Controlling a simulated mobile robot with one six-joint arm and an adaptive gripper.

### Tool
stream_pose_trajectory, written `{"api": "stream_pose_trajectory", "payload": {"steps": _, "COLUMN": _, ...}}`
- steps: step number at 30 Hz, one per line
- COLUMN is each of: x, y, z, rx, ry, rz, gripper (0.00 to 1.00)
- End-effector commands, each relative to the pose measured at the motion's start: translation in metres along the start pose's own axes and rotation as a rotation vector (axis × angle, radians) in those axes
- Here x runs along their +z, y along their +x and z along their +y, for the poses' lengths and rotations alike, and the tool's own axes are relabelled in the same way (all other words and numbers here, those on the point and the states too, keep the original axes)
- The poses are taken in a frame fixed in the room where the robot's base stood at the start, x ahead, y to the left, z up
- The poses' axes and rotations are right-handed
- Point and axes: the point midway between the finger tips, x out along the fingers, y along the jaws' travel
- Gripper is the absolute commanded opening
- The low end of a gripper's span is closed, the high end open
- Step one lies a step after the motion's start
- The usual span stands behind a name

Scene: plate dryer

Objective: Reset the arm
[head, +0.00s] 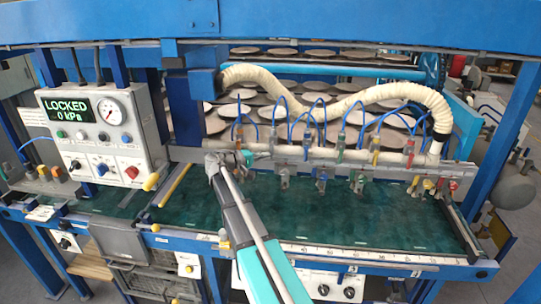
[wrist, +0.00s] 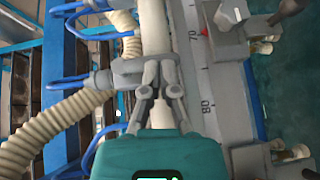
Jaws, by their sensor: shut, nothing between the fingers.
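My gripper (wrist: 159,72) shows in the wrist view with its two grey fingers in front of the teal body. It is shut and nothing shows between its fingers. Its tips appear in front of a cream pipe (wrist: 156,28) and a grey clamp; whether they touch cannot be told. In the head view my arm reaches up from the bottom centre, and its grey end (head: 213,163) is by the left end of the pipe rail (head: 290,152). The fingers are not clear there.
A control box (head: 103,135) at left reads LOCKED, 0 kPa. A ribbed cream hose (head: 270,82), blue tubes and several valves crowd the rail. The green bed (head: 390,222) is mostly bare, with a yellow-handled rod (head: 174,185) at left.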

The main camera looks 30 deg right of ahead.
Motion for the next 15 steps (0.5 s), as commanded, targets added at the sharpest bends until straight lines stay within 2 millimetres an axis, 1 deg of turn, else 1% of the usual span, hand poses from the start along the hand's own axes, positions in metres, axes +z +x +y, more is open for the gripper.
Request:
{"api": "stream_pose_trajectory", "payload": {"steps": 10, "x": 0.0001, "y": -0.0001, "z": -0.0001, "rx": -0.001, "ry": 0.000, "rz": 0.000, "gripper": 0.00}}
{"api": "stream_pose_trajectory", "payload": {"steps": 15, "x": 0.0057, "y": -0.0024, "z": -0.0051, "rx": -0.028, "ry": 0.000, "rz": 0.000, "gripper": 0.00}}
